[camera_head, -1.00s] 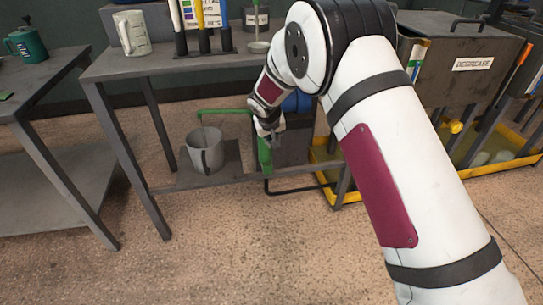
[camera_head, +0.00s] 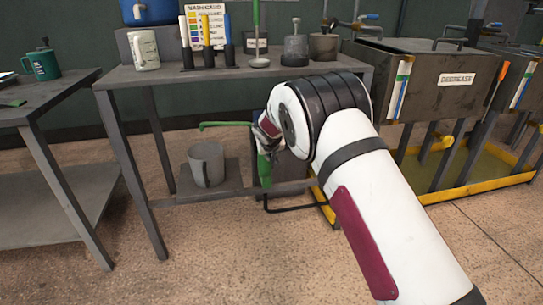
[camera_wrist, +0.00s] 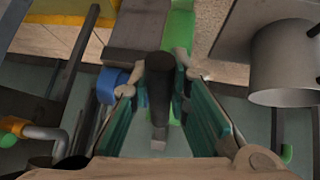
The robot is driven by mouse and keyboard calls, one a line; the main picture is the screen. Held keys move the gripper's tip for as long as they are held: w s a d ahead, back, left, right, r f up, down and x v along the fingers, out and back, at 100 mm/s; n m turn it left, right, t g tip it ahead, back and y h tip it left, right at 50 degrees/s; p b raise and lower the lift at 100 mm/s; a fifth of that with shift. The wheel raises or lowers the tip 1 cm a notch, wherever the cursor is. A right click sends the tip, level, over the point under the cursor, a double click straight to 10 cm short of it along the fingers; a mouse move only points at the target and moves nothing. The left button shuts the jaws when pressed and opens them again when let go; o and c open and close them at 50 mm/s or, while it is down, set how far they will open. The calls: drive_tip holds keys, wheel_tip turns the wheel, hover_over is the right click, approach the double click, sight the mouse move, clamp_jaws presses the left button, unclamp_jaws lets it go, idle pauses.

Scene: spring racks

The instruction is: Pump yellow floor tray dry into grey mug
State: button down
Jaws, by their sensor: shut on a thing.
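The grey mug (camera_head: 207,165) stands upright on the lower shelf of the middle bench. A green pump (camera_head: 264,172) stands to its right, and its thin green spout (camera_head: 226,124) reaches left, with its end above the mug. The yellow floor tray (camera_head: 470,187) lies under the tanks at right, with dull greenish liquid or floor showing inside. My gripper (camera_head: 269,136) is at the top of the pump, partly hidden by my arm. In the wrist view my gripper (camera_wrist: 160,78) is shut on the dark pump handle (camera_wrist: 159,95), with the green pump body (camera_wrist: 181,30) beyond. The mug's inside is hidden.
A black hose (camera_head: 290,208) runs from the pump toward the tray. The bench top (camera_head: 170,75) holds a white mug (camera_head: 144,50), markers, a ladle and weights. The DEGREASE tank (camera_head: 440,85) stands at right. Open floor lies in front.

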drive_tip(key=c, duration=1.5)
unclamp_jaws()
drive_tip(key=shift+f, duration=0.1)
drive_tip(key=v, duration=1.2)
